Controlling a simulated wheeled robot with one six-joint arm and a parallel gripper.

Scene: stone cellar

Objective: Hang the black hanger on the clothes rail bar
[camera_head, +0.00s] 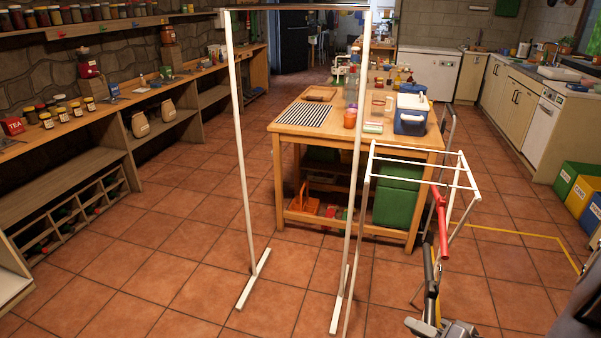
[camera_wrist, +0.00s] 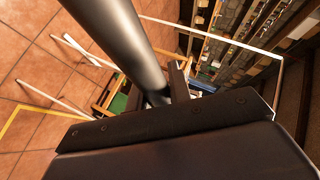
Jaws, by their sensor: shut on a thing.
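The clothes rail stands left of my gripper in the head view, with white posts and its top bar (camera_head: 295,7) at the upper edge. In the wrist view the bar (camera_wrist: 280,75) is at the right. My gripper (camera_head: 432,322) is low at the right in the head view, well below the bar and apart from it. It is shut on the black hanger (camera_head: 428,265), seen nearly edge-on. In the wrist view a thick dark tube (camera_wrist: 125,40), apparently the hanger, runs to the jaws (camera_wrist: 172,88). The hanger's hook cannot be made out clearly.
A white rack (camera_head: 415,180) stands right of the rail, close to my gripper. A red piece (camera_head: 440,215) shows at it. A wooden table (camera_head: 283,128) with several goods stands behind the rail. Shelves (camera_head: 80,160) line the left wall; floor at front left is clear.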

